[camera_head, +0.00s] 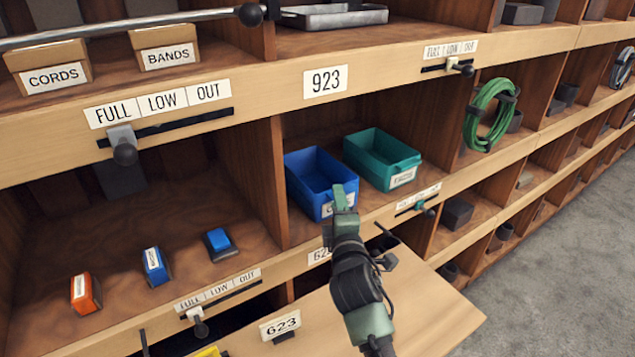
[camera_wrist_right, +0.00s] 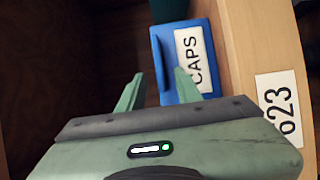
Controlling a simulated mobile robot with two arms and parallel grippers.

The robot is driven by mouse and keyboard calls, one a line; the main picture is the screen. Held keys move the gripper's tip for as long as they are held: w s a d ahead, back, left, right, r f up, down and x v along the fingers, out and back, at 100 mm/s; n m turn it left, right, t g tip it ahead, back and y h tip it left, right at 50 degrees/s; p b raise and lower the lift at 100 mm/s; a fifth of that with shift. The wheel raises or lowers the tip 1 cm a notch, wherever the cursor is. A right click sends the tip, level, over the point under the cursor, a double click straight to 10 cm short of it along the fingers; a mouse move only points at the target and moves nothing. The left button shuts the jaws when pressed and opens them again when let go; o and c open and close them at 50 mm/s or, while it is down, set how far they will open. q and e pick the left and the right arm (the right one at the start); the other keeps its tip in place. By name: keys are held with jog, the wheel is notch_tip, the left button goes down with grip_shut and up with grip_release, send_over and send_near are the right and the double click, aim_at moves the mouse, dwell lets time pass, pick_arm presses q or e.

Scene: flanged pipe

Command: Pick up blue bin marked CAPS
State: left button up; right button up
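The blue bin (camera_head: 313,178) stands in a cubby of the wooden shelf, left of a teal bin (camera_head: 380,155). My right gripper (camera_head: 344,190) is at its front, covering part of its white label in the head view. In the right wrist view the blue bin (camera_wrist_right: 162,66) bears the label CAPS (camera_wrist_right: 195,60). There the fingers of my right gripper (camera_wrist_right: 159,76) are spread apart, with the bin's front just beyond or between them; contact cannot be told. My left gripper is not in view.
A wooden board (camera_head: 420,310) marked 623 juts out below. The cubby wall (camera_head: 268,170) is close to the bin's left. Small orange and blue blocks (camera_head: 155,265) sit in the left cubby. A green coiled hose (camera_head: 488,115) hangs at right. Grey floor (camera_head: 570,250) is clear.

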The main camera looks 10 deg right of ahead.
jog(key=shift+w+d, duration=0.1)
jog(key=shift+w, duration=0.4)
jog(key=shift+f, duration=0.1)
grip_shut()
dwell(1.0)
